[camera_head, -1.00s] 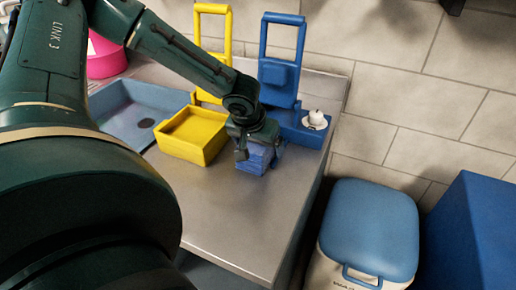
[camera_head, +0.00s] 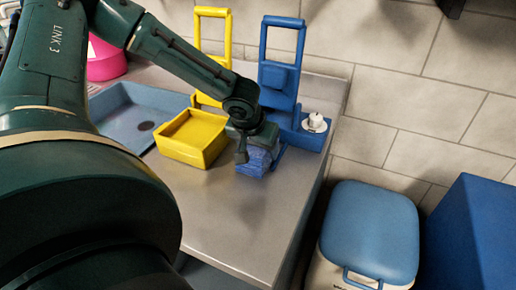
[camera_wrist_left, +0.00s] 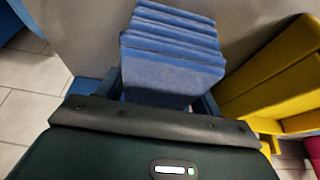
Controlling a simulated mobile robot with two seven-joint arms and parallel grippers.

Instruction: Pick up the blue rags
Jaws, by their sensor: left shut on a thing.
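The blue rags (camera_head: 256,161) are a folded stack at the counter's right part, in front of the blue caddy. My left gripper (camera_head: 252,147) is directly above the stack and shut on it. In the left wrist view the layered blue rags (camera_wrist_left: 172,60) sit between the two fingers (camera_wrist_left: 160,88), which are mostly hidden beside the stack. Whether the stack touches the counter is hard to tell. My right gripper is not in view.
A yellow box (camera_head: 193,138) with a tall handle stands just left of the rags. The blue caddy (camera_head: 310,138) with a white cup (camera_head: 316,121) stands behind. A blue sink (camera_head: 130,112) is left. The counter (camera_head: 235,215) is clear in front. A blue-lidded bin (camera_head: 368,228) stands right.

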